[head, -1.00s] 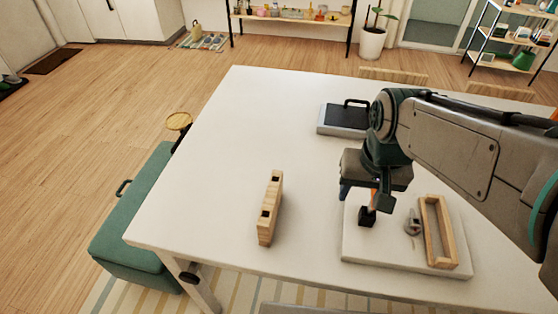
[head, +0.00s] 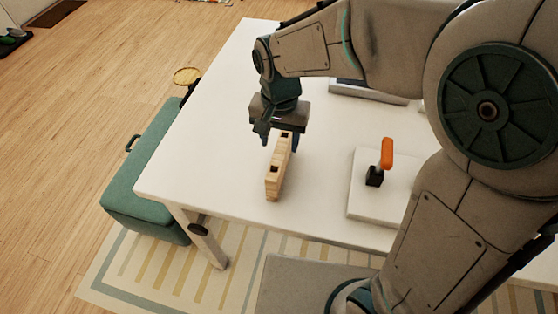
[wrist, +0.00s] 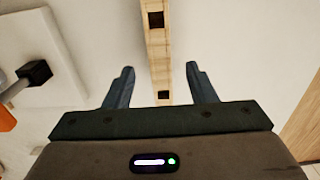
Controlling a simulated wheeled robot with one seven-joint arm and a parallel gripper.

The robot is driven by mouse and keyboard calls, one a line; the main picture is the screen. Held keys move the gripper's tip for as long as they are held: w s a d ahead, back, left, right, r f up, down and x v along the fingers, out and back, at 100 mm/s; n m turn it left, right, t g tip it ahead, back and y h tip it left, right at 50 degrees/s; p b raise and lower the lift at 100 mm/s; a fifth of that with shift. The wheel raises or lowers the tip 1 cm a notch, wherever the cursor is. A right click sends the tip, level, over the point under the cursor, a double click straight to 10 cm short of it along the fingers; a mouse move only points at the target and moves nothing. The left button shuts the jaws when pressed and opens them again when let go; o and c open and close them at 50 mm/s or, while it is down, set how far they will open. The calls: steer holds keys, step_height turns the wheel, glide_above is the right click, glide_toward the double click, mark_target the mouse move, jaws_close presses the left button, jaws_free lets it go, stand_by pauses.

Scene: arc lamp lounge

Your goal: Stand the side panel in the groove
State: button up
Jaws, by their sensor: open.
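The side panel (head: 277,175) is a narrow pale wooden piece with two dark square holes in its top face. It stands on the white table (head: 215,140) near the front edge. My gripper (head: 281,138) is open at the panel's far end, pointing down. In the wrist view the panel (wrist: 160,45) runs between the two open fingers (wrist: 160,78), with a gap on each side; contact is not visible. No groove is visible now; my arm hides the board's right part.
A dark-topped device (head: 370,90) lies farther back on the table, partly behind my arm. A green bench (head: 150,195) stands on the floor left of the table. The tabletop left of the panel is clear.

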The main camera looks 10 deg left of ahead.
mark_target(280, 151)
steer(key=shift+w+f+p, duration=0.1)
steer(key=shift+f+p, duration=0.4)
steer(key=shift+f, duration=3.1)
jaws_close()
steer(key=shift+r, duration=0.1)
